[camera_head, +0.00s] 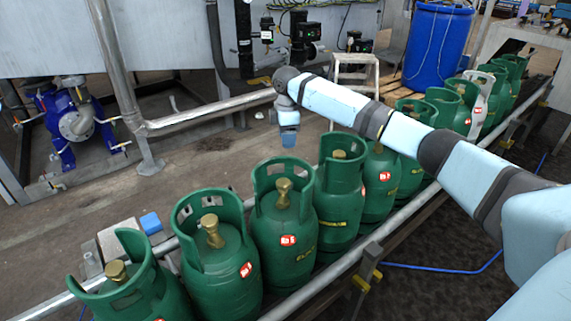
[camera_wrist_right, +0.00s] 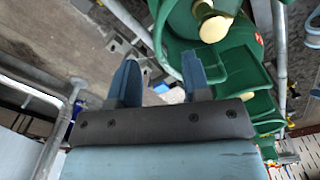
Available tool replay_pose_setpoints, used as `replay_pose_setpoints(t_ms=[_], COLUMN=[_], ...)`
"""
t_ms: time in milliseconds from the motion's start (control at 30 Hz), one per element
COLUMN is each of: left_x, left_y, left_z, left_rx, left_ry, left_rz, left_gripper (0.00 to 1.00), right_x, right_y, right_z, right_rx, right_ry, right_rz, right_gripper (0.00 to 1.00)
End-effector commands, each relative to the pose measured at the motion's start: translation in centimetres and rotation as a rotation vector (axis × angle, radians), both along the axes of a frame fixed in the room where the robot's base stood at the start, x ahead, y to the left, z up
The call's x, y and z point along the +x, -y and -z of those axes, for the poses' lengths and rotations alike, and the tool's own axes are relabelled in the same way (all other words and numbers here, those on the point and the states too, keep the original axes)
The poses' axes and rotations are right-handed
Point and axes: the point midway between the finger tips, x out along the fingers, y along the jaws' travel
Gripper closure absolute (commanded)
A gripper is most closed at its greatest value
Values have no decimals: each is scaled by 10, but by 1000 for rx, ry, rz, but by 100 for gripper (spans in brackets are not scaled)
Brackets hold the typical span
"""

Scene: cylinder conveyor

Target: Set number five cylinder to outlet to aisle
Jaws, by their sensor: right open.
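A row of green gas cylinders with collar handles, brass valves and red number labels stands on the conveyor (camera_head: 384,234). The labels are too small to read surely, so I cannot tell which is number five. One cylinder (camera_head: 287,224) stands just below my right gripper (camera_head: 289,138); beside it are another cylinder (camera_head: 338,205) to the right and one (camera_head: 224,272) to the left. The right gripper is open and empty, pointing down above and apart from the collars. The right wrist view shows its two separated fingers (camera_wrist_right: 160,82) beside a green collar and valve (camera_wrist_right: 216,28). My left gripper is not visible.
Metal rails run along both sides of the row. A grey pipe frame (camera_head: 210,113) and a blue pump (camera_head: 75,125) stand at the left. A blue barrel (camera_head: 438,48) and a step stool (camera_head: 356,72) stand behind. The floor left of the row is mostly clear.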

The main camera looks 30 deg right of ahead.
Motion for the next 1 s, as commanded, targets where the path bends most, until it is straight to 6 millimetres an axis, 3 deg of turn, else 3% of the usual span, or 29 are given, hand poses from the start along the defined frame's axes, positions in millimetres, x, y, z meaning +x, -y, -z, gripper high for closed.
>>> replay_pose_setpoints(t_ms=[33, 200, 400, 600, 867, 1000], left_x=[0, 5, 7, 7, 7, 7], left_y=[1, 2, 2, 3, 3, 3], left_z=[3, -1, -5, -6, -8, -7], left_rx=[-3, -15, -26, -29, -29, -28], left_ry=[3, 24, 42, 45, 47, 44], left_rz=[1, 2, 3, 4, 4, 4], left_gripper=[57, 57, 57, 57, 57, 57], right_x=[0, 0, 0, 0, 0, 0], right_y=[0, 0, 0, -1, -1, -1], right_z=[15, 51, 81, 94, 94, 94], right_rx=[0, 0, 0, 0, 0, 0], right_ry=[-2, -1, 0, 1, 1, 1], right_rz=[0, 1, 0, -1, -1, 0], right_gripper=[56, 56, 56, 56, 56, 84])
